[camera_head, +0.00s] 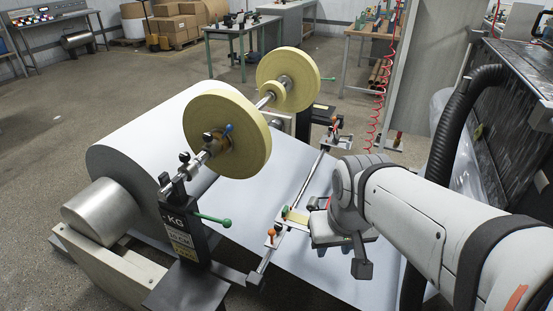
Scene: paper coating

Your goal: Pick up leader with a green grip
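A small pale-yellow strip (297,217) with a green end (285,211) lies by the metal cross rail, over the white paper web. It looks like the leader with the green grip, but it is small and partly hidden by my gripper. My gripper (338,234) is close to the right of it, above the web. I see no contact between them. The fingertips are turned away or hidden, so I cannot tell how far they are apart or whether they hold anything.
A large white paper roll (150,135) fills the left. A dark post (183,235) and the cross rail (305,183) with an orange knob (271,232) stand near the strip. A black hose (452,140) hangs at right.

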